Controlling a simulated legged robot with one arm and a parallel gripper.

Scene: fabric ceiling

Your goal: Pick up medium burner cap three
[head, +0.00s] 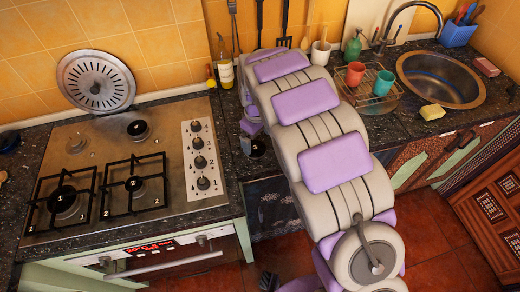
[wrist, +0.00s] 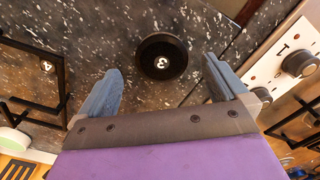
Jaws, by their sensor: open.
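Medium burner cap three is a round black cap marked "3" (wrist: 162,57), lying on the dark speckled counter in the wrist view. A cap marked "3" (head: 254,146) also shows in the head view, on the counter right of the stove, close by my arm's end. My gripper (wrist: 161,66) is open, with one grey-blue finger to the left of the cap and one to the right. The cap lies between and slightly beyond the fingertips, with visible gaps on both sides. Nothing is held. In the head view my arm hides much of the counter.
The stove (head: 90,145) has black grates, several burners and a knob panel (head: 203,165). A perforated round metal lid (head: 95,82) leans on the wall behind it. A bottle (head: 225,72), cups (head: 355,74), a dish rack and a sink (head: 440,78) stand along the counter.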

